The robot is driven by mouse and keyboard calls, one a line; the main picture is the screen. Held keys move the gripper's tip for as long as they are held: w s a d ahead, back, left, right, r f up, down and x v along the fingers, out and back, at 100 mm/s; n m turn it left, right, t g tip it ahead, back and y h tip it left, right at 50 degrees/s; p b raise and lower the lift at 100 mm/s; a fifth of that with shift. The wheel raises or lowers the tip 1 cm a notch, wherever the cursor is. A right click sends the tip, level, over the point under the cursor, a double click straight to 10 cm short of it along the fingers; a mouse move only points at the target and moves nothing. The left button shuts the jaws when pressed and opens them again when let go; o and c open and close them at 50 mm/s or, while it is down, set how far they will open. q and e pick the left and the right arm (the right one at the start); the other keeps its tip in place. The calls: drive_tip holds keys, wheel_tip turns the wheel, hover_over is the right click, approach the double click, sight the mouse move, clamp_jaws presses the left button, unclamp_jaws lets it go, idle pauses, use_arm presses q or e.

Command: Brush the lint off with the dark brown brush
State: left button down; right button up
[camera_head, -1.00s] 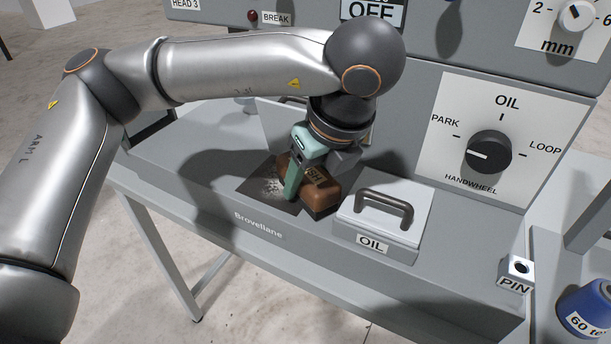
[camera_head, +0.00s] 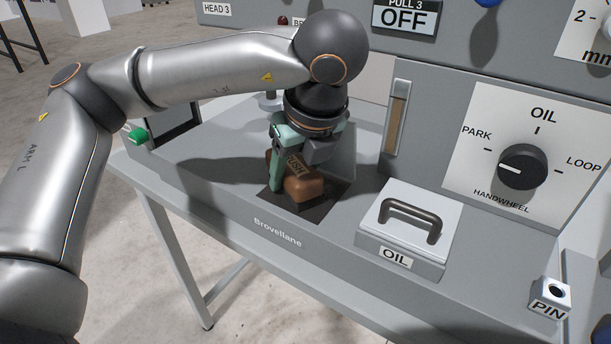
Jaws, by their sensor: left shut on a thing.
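The brown brush (camera_head: 304,186), with its label partly visible, is held by my left gripper (camera_head: 288,176). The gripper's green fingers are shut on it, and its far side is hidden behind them. The brush is down at a dark square patch (camera_head: 332,197) in the grey machine bed. I cannot tell whether the bristles touch it. The bare parts of the patch to the right and front of the brush show no pale lint. The part under and behind the brush is hidden. My right gripper is not in view.
A lidded OIL box (camera_head: 410,220) with a dark handle stands to the right of the patch. The PIN block (camera_head: 551,297) is at the far right. A panel with the HANDWHEEL knob (camera_head: 522,167) rises behind. A green button (camera_head: 138,136) is at the left.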

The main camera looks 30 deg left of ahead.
sight(325, 198)
use_arm(q)
drive_tip(key=shift+w+a, duration=0.1)
drive_tip(key=shift+a, duration=1.55)
drive_tip(key=shift+w+d+f+b, duration=0.1)
drive_tip(key=shift+w+b, duration=0.2)
drive_tip(key=shift+w, duration=0.25)
drive_tip(key=shift+s+d+p, duration=0.1)
drive_tip(key=shift+d+p, duration=0.2)
drive_tip(key=shift+d, duration=1.15)
drive_tip(key=shift+s+d, duration=0.15)
drive_tip(key=shift+d, duration=1.55)
drive_tip(key=shift+s+d, duration=0.1)
drive_tip(key=shift+d, duration=1.55)
drive_tip(key=shift+a+b, duration=0.5)
drive_tip(key=shift+a, duration=0.35)
drive_tip(key=shift+w+a, duration=0.15)
drive_tip(key=shift+a, duration=1.3)
drive_tip(key=shift+w+a+b, duration=0.1)
drive_tip(key=shift+a+b, duration=0.2)
drive_tip(key=shift+a, duration=0.7)
drive_tip(key=shift+w+a+b, duration=0.1)
drive_tip(key=shift+a+b, duration=0.2)
drive_tip(key=shift+a, duration=1.25)
